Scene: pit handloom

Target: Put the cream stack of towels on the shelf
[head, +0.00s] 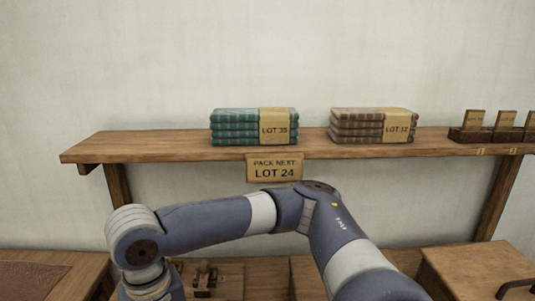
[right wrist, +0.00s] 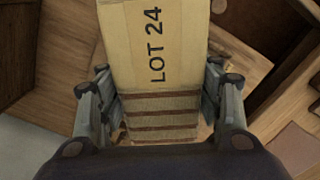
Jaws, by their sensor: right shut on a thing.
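The cream stack of towels (right wrist: 160,120) has brown stripes and a yellow LOT 24 band, and fills the middle of the right wrist view. My right gripper (right wrist: 158,82) is shut on it, one finger on each side. The wooden shelf (head: 150,146) runs along the wall in the head view. A bent arm of mine crosses in front of and below the shelf; its lower end leaves the bottom edge, so no gripper or held stack shows there. My left gripper is not in view.
On the shelf stand a teal stack marked LOT 35 (head: 232,127), a brown stack marked LOT 12 (head: 355,126) and a card rack (head: 485,135). A sign reading PACK NEXT LOT 24 (head: 274,168) hangs at its front edge. Bare shelf lies left of the teal stack and between the stacks.

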